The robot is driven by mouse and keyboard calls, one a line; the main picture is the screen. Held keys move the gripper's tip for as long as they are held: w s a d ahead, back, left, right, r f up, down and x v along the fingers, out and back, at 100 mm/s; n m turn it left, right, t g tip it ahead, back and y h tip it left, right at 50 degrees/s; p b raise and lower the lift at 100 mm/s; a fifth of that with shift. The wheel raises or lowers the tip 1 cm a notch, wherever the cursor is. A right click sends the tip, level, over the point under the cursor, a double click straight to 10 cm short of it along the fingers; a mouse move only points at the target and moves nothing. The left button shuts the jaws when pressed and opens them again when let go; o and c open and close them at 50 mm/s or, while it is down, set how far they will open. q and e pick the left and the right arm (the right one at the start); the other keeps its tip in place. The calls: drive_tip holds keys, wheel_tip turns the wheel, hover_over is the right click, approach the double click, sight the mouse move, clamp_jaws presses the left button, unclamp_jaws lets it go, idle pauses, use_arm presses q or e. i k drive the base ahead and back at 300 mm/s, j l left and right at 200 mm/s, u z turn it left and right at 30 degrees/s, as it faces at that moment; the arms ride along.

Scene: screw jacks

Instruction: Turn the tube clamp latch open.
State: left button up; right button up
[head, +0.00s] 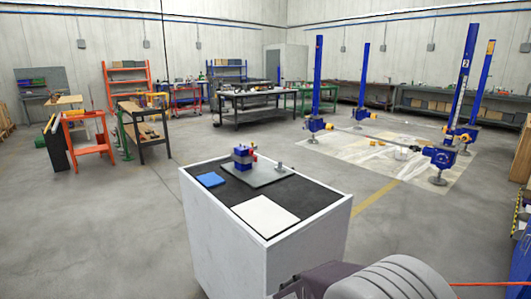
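A small blue block-like device (242,158) with red parts (253,157) stands upright on a grey plate (262,180) on top of a white cabinet (265,240). It looks like the tube clamp, but it is too small to tell which part is the latch or how it is turned. A small metal fitting (279,168) stands on the same plate, to its right. Neither of my grippers shows. Grey and purple rounded parts at the bottom right appear to be my arm, well in front of the cabinet's far side.
A blue pad (210,180) and a white sheet (266,216) lie on the cabinet's dark top. Floor around the cabinet is mostly clear. Blue screw-jack columns (317,80) stand behind right. An orange stand (88,136) and workbenches (262,105) are farther back.

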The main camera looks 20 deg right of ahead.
sight(251, 151)
drive_tip(key=i+j+z, duration=1.1)
drive_tip(key=j, duration=0.2)
drive_tip(key=i+j+z, duration=0.1)
drive_tip(key=j+z, duration=0.15)
drive_tip(key=j, duration=0.15)
drive_tip(key=i+j+z, duration=0.1)
drive_tip(key=j+z, duration=0.2)
drive_tip(key=j, duration=0.15)
drive_tip(key=i+j+z, duration=0.15)
drive_tip(key=j+z, duration=0.15)
drive_tip(key=i+j+z, duration=0.1)
drive_tip(key=j+z, duration=0.15)
drive_tip(key=j, duration=0.15)
drive_tip(key=i+j+z, duration=0.1)
drive_tip(key=j+z, duration=0.2)
drive_tip(key=j, duration=0.1)
